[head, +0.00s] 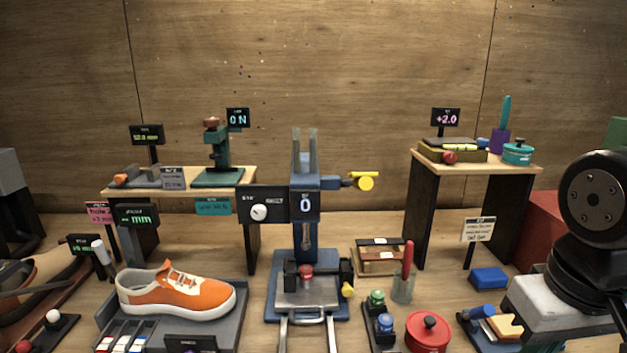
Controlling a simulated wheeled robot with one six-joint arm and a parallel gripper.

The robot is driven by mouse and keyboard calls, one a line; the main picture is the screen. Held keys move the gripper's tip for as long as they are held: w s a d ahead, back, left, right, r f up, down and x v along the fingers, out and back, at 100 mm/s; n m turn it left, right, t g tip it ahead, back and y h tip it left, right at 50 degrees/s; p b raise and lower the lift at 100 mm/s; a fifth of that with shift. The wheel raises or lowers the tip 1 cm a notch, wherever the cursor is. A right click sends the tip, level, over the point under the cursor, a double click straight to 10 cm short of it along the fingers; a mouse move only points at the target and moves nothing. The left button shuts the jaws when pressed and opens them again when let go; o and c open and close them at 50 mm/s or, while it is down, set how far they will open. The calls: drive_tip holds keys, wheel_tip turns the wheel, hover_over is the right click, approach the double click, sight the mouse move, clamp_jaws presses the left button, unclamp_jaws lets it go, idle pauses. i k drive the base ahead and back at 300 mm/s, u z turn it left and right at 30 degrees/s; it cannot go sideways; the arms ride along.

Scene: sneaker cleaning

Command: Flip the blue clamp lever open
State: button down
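I cannot tell for sure which part is the blue clamp lever. A blue cylindrical piece (482,311) sits on a dark base at the lower right, beside a tan block (505,326). A blue upright press (307,225) stands in the middle, with a yellow-ended side handle (365,182) pointing right. An orange and white sneaker (178,292) rests on a grey tray (228,328) left of the press. My gripper is not in view.
A blue block (489,278) lies farther right. A raised shelf (478,159) stands behind.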

sight(486, 311)
drive_tip(key=z, duration=1.1)
drive_tip(key=k, duration=0.75)
drive_tip(key=u, duration=1.05)
